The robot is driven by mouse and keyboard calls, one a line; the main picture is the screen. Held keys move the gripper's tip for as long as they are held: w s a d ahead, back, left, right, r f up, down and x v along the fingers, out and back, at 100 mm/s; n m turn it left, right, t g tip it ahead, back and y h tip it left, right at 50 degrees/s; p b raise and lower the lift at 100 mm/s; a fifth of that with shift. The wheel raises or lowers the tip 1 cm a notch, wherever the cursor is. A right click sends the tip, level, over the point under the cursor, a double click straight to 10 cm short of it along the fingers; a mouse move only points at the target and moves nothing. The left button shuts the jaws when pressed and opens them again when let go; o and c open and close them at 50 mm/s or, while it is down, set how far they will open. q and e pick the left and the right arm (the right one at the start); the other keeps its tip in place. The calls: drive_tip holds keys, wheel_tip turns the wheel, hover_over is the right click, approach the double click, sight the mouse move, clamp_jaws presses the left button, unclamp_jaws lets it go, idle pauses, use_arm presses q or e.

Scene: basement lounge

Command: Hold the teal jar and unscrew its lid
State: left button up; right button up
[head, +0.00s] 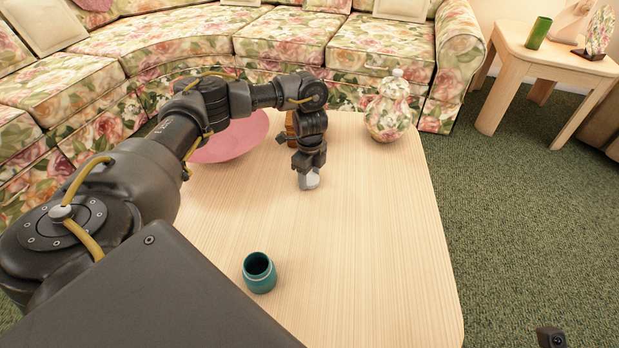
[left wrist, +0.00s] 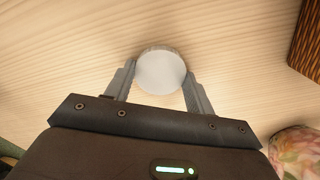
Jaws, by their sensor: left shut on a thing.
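The teal jar (head: 259,272) stands upright on the light wooden table, near its front in the head view. Its mouth is open and dark, with no lid on it. My left gripper (head: 309,182) points down over the table, beyond the jar and to its right. It is shut on a round whitish lid (left wrist: 161,72), which sits between the two fingers in the left wrist view. I cannot tell whether the lid touches the table.
On the table (head: 390,260) are a pink bowl (head: 232,143) and a floral lidded jar (head: 388,112). A brown object (head: 291,125) is partly hidden behind my left arm. A floral sofa (head: 290,40) curves behind. The table's right and front right are clear.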

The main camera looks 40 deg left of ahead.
idle(0.3)
use_arm(q)
drive_tip(key=o, duration=1.1)
drive_tip(key=shift+f, duration=0.1)
